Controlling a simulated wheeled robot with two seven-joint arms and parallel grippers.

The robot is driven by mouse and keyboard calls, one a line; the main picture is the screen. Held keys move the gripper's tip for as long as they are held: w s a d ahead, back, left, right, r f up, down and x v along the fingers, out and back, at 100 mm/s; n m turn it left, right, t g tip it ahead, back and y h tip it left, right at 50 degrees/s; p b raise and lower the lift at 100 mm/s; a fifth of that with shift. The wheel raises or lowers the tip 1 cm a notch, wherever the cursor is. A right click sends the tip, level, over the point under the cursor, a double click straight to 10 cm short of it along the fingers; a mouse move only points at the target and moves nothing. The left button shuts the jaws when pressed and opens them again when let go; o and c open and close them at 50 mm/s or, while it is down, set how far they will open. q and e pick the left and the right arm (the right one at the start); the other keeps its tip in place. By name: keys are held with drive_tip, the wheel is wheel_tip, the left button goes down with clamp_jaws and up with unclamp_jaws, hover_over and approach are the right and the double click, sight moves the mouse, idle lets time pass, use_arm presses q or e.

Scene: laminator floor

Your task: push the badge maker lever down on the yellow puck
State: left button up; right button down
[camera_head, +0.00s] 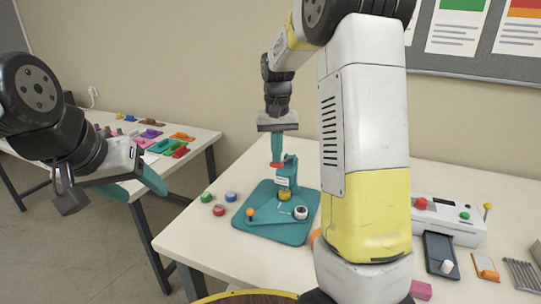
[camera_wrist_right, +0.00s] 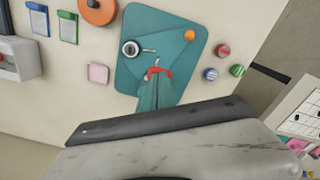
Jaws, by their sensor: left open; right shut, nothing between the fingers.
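The badge maker has a teal base (camera_head: 262,236) and a teal post on the near table; its base also shows in the right wrist view (camera_wrist_right: 140,22). The yellow puck (camera_head: 284,195) sits on the base below the press head; I cannot make it out in the right wrist view. A red bar (camera_head: 277,165), seemingly the lever's grip, lies at the tips of my right gripper (camera_head: 277,158). The right gripper is shut, empty, and points down above the base; whether it touches the bar (camera_wrist_right: 160,71) is unclear. My left gripper (camera_head: 112,188) is open and empty, off to the left.
Green (camera_head: 205,197), blue (camera_head: 231,196) and red (camera_head: 219,210) pucks lie left of the base. An orange ball (camera_head: 250,212) and a black-and-white round piece (camera_head: 300,212) are at the base. A white machine (camera_head: 450,220) stands right. Another table (camera_head: 200,140) is at left.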

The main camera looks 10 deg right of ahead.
wheel_tip(320, 180, down, 7)
idle(1.2)
drive_tip(key=shift+r, duration=5.6)
drive_tip(key=shift+s+r, duration=0.1)
drive_tip(key=shift+s, duration=0.05)
drive_tip(key=s+a+r+t+y, duration=0.1)
drive_tip(key=s+r+t, duration=0.1)
drive_tip(key=s, duration=1)
drive_tip(key=s+a+r+n+t+y, duration=0.1)
drive_tip(key=s+t, duration=0.3)
drive_tip(key=s, duration=0.8)
drive_tip(key=shift+r, duration=0.75)
